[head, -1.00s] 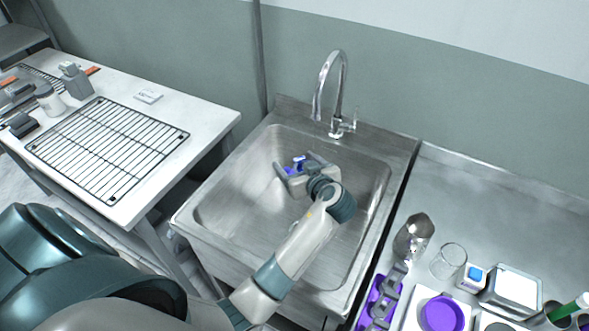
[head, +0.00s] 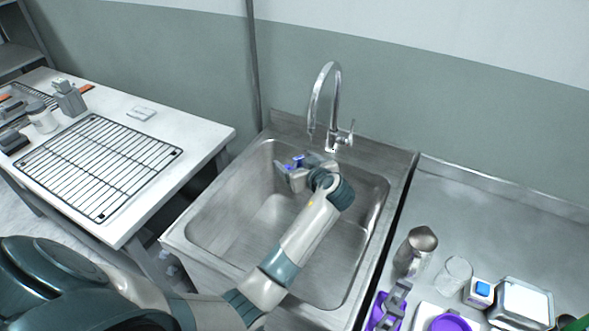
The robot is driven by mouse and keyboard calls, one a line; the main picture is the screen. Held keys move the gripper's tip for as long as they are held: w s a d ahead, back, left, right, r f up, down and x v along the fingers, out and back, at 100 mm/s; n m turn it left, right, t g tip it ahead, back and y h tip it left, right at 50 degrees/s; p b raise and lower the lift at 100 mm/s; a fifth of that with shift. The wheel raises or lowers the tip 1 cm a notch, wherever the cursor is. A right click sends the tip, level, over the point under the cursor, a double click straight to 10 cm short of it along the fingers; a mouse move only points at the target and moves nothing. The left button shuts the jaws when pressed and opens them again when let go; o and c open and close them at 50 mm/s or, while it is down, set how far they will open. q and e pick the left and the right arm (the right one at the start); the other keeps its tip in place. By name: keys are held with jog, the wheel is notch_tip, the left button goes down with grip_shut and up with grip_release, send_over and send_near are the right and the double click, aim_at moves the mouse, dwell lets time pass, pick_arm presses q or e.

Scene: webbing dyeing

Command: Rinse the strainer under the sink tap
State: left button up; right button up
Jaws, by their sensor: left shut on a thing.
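The sink (head: 215,205) is a steel basin in the middle of the head view. Its curved chrome tap (head: 313,105) rises from the back rim, with the spout pointing down into the basin. My left gripper (head: 297,167) is in the back part of the basin, below and slightly left of the spout. No water stream is visible.
A white table (head: 200,142) with a black wire rack (head: 95,165) stands left of the sink. On the steel counter (head: 480,215) at right are a metal vessel (head: 416,250), a clear glass (head: 453,273) and purple items.

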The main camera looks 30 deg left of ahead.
pick_arm(q)
jog(key=shift+w+a+f, duration=0.1)
jog(key=shift+w+a, duration=0.1)
jog(key=shift+w, duration=0.2)
jog(key=shift+w+d+b, duration=0.25)
jog(key=shift+d+b, duration=0.2)
jog(key=shift+d, duration=0.15)
dwell(0.4)
jog(key=shift+s+a, duration=0.25)
jog(key=shift+a, duration=0.35)
dwell(0.5)
dwell(0.4)
jog(key=shift+s+d+p, duration=0.25)
jog(key=shift+s, duration=0.35)
jog(key=shift+s+d+p, duration=0.25)
jog(key=shift+s, duration=0.3)
jog(key=shift+s+d+p, duration=0.2)
jog(key=shift+s+d, duration=0.15)
jog(key=shift+s, duration=0.5)
jog(key=shift+s+d+p, duration=0.25)
jog(key=shift+s+d, duration=0.1)
jog(key=shift+s, duration=0.5)
jog(key=shift+s+d+p, duration=0.2)
jog(key=shift+s+d, duration=0.15)
jog(key=shift+s, duration=0.5)
